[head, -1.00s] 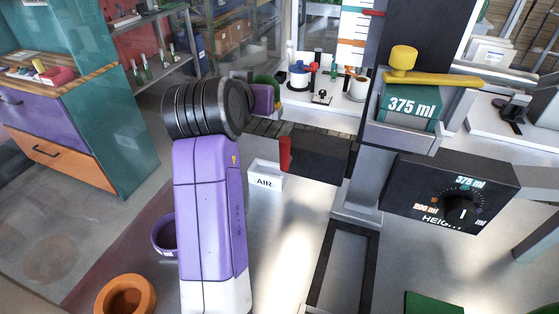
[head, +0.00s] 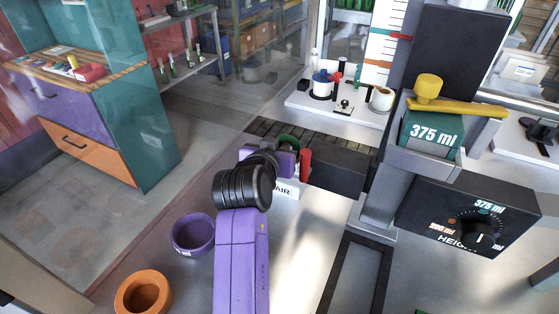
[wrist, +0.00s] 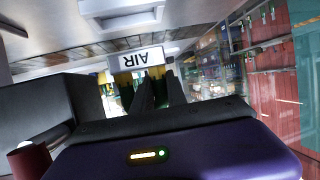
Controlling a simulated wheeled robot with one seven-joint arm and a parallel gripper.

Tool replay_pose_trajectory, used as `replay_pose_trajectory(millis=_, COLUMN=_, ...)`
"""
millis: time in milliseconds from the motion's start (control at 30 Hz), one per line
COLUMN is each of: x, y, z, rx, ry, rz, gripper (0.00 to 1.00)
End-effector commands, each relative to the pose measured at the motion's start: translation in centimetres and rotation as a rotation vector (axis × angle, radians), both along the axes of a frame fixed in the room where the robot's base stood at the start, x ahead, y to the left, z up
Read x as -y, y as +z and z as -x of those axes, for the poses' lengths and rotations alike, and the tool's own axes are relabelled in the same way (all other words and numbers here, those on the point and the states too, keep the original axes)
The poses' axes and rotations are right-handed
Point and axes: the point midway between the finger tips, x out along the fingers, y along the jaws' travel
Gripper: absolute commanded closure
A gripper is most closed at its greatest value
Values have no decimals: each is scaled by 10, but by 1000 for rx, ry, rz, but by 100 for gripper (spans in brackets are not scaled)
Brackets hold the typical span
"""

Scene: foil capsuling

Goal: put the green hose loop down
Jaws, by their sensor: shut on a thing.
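The green hose loop (head: 289,142) shows in the head view only as a small green arc at the far side of my gripper, close to the AIR label (head: 286,188). The rest of it is hidden behind my wrist. My gripper (wrist: 158,90) is shut on the hose loop; its dark fingers point toward the AIR label, which appears upside down in the wrist view (wrist: 142,60). What lies between the fingertips is too dark to make out. I cannot tell whether the loop touches anything below it.
A red upright cylinder (head: 305,165) and a black block (head: 340,170) stand just right of my gripper. A purple ring (head: 193,236) and an orange ring (head: 143,293) lie left of my arm. A dark slatted strip (head: 310,136) runs behind. The HEIGHT dial box (head: 470,217) is further right.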

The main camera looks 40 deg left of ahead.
Motion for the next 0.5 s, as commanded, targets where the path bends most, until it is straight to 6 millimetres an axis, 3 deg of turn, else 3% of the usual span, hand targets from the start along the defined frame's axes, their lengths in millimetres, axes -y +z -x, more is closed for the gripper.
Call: replay_pose_trajectory(millis=500, x=0, y=-54, z=0, rx=1, ry=0, rz=0, gripper=100)
